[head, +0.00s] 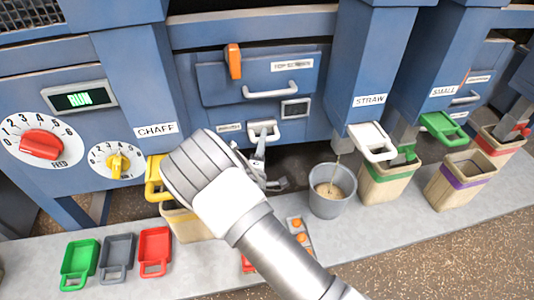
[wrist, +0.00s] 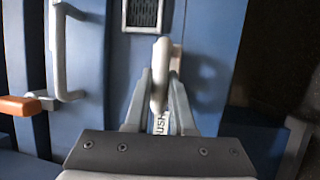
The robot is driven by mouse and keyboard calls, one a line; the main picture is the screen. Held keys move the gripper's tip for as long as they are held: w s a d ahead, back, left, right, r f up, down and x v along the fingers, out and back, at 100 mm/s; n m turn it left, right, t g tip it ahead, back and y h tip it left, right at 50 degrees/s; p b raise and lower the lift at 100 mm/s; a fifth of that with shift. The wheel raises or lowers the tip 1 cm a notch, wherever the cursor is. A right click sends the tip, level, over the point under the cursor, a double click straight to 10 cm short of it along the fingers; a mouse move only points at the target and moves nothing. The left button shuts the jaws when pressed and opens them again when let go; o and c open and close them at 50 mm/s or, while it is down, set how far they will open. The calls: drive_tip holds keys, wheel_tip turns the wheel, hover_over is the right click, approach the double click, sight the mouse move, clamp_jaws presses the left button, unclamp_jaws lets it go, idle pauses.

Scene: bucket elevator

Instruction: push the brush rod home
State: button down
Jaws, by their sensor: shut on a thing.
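The brush rod's pale looped handle (head: 263,128) sticks out from the blue machine front, below the drawer. In the wrist view, the handle (wrist: 159,72) stands between the two grey fingers of my gripper (wrist: 160,98). The fingers are shut on it. A label behind it is partly covered, with "USH" showing. In the head view, my gripper (head: 259,158) is at the handle from below, and my wrist hides part of the area to its left. I cannot tell how far the rod sticks out.
Above are a drawer handle (head: 277,92) and an orange lever (head: 233,62). A grey bucket (head: 331,192) stands right of my gripper, with crates further right. A yellow gate (head: 155,179) is close to my wrist. Green, grey and red trays (head: 155,250) lie at lower left.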

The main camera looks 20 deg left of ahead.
drive_tip(key=shift+w+a+r, duration=0.15)
drive_tip(key=shift+w+a, duration=0.25)
drive_tip(key=shift+w, duration=0.25)
drive_tip(key=c, duration=0.8)
unclamp_jaws()
drive_tip(key=shift+o, duration=0.2)
drive_tip(key=p+v, duration=0.1)
drive_tip(key=v, duration=1.6)
drive_tip(key=shift+s, duration=0.2)
